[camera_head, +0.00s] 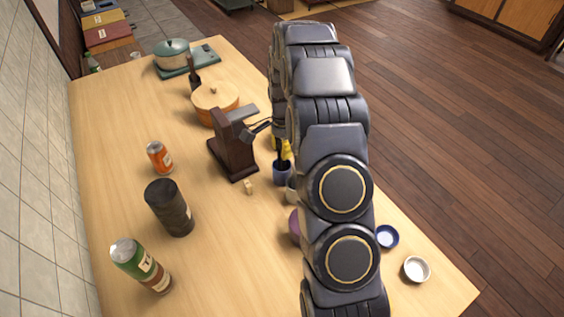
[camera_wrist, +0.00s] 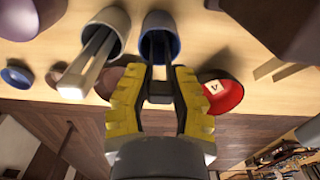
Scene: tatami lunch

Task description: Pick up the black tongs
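The black tongs (camera_wrist: 159,50) stand in a blue-rimmed cup (camera_wrist: 174,20) at the top middle of the wrist view. The cup also shows in the head view as a dark blue cup (camera_head: 282,174), partly behind my arm. My gripper (camera_wrist: 158,75) has yellow-padded fingers. They are spread, one on each side of the tongs' protruding end, with gaps that seem visible. I cannot tell whether either finger touches the tongs. In the head view my arm hides most of the gripper.
A second cup (camera_wrist: 112,18) with a pale metal utensil (camera_wrist: 88,68) stands close beside it. A red bowl (camera_wrist: 226,94) is on the other side. A dark brown stand (camera_head: 233,150), orange pot (camera_head: 213,108), orange can (camera_head: 159,157) and black canister (camera_head: 169,207) are on the table.

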